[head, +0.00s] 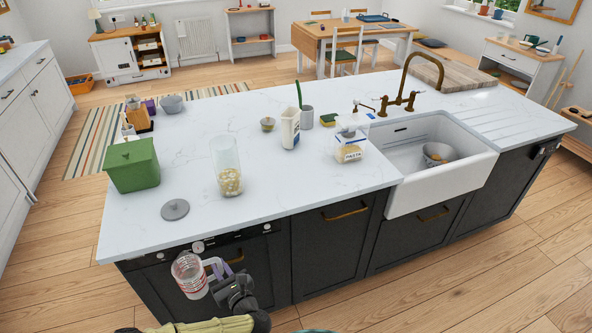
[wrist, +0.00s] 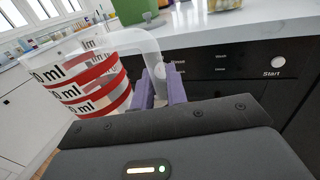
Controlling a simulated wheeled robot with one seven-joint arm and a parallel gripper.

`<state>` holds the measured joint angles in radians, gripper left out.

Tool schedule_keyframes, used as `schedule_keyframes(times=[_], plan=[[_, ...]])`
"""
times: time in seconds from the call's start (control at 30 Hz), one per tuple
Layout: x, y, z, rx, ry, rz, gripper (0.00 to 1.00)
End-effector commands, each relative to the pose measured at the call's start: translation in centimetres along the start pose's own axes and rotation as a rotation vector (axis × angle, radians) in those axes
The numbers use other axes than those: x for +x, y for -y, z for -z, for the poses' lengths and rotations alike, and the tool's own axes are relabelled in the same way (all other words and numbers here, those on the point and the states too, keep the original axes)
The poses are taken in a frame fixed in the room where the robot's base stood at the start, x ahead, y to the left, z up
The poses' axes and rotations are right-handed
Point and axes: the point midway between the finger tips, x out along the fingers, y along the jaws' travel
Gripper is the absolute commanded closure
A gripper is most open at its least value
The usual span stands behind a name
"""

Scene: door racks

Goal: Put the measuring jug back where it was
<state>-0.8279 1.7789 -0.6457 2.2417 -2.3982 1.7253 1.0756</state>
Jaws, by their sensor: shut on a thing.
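The measuring jug (head: 190,275) is clear with red bands and a pale handle. It is in the air in front of the island's dark dishwasher-like front, below the counter edge. My gripper (head: 221,272) is shut on its handle, to the right of the jug body. The purple fingers of my gripper (wrist: 162,88) close around the lower handle. The inside of the jug looks empty.
The white island counter (head: 250,190) holds a green bin (head: 132,165), a grey lid (head: 175,209), a glass jar (head: 227,168), a pasta container (head: 350,148) and a white carton (head: 290,128). The sink (head: 440,165) holds a colander (head: 438,153). Clear counter lies between jar and pasta container.

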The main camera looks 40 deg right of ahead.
Motion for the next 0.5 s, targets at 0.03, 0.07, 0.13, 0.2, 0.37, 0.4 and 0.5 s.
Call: schedule_keyframes(times=[0.03,0.07,0.13,0.2,0.37,0.4,0.5], plan=[[0.3,-0.1,-2.8,0.0,0.003,0.0,1.0],[0.5,-0.1,-3.6,0.0,0.003,0.0,1.0],[0.8,-0.1,-5.6,-0.001,0.002,0.0,1.0],[1.2,-0.1,-7.5,-0.002,0.002,0.002,1.0],[1.8,-0.1,-10.8,-0.001,0.002,0.002,1.0],[1.9,-0.1,-11.2,-0.001,0.002,0.003,1.0],[2.0,-0.1,-11.7,-0.001,0.001,0.004,1.0]])
